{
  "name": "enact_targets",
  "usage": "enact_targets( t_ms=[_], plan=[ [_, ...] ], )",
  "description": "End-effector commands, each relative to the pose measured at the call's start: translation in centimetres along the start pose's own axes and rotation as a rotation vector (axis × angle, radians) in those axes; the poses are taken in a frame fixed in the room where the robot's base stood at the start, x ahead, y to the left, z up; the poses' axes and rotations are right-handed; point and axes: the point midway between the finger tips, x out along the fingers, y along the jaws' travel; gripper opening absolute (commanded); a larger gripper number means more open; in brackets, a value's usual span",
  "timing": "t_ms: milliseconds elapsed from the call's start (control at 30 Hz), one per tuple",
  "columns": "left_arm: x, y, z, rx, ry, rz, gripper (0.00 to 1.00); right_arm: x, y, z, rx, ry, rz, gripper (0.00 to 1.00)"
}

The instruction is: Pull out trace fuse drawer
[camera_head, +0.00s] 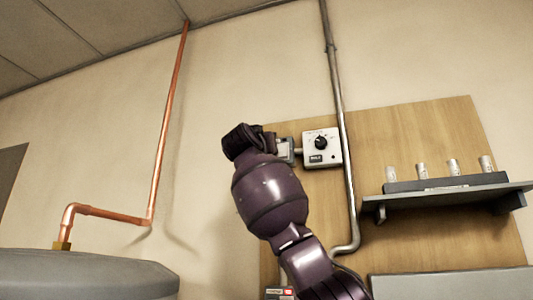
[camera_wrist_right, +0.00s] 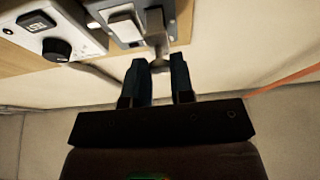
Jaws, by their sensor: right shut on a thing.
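In the right wrist view, a grey box (camera_wrist_right: 97,10) with a white rocker (camera_wrist_right: 122,27) is fixed to the wooden board. A grey tab (camera_wrist_right: 157,30), apparently the fuse drawer's handle, sticks out beside the rocker. My right gripper (camera_wrist_right: 160,68) is shut on the tab's end, one dark finger on each side. How far the drawer is out cannot be told. In the head view, the grey box (camera_head: 287,151) is partly hidden behind my right arm, and the right gripper's fingertips cannot be made out. My left gripper is not in view.
A white control box (camera_head: 321,148) with a black knob (camera_head: 321,142) is right of the grey box. A metal conduit (camera_head: 340,100) runs beside it. A shelf (camera_head: 450,195) with several small cylinders is at right. A copper pipe (camera_head: 165,125) and grey tank (camera_head: 85,275) are at left.

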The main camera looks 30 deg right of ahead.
Motion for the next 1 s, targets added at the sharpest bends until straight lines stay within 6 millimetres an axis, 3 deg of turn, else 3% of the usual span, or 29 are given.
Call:
enact_targets(
  t_ms=[267,300,467,767,1000],
  plan=[
    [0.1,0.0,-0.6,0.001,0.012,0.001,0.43,-0.4,-0.2,-0.1,-0.002,0.0,-0.001,0.0],
    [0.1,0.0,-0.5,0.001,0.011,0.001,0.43,-0.4,-0.2,-0.1,-0.002,-0.001,0.0,0.27],
    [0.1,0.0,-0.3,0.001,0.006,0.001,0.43,-0.3,-0.1,-0.1,-0.002,0.0,0.0,0.48],
    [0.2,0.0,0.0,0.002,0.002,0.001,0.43,-0.5,-0.1,-0.1,-0.001,0.001,0.0,0.48],
    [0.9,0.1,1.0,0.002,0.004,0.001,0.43,-3.4,-0.1,0.2,0.0,0.003,-0.002,0.48]
  ],
)
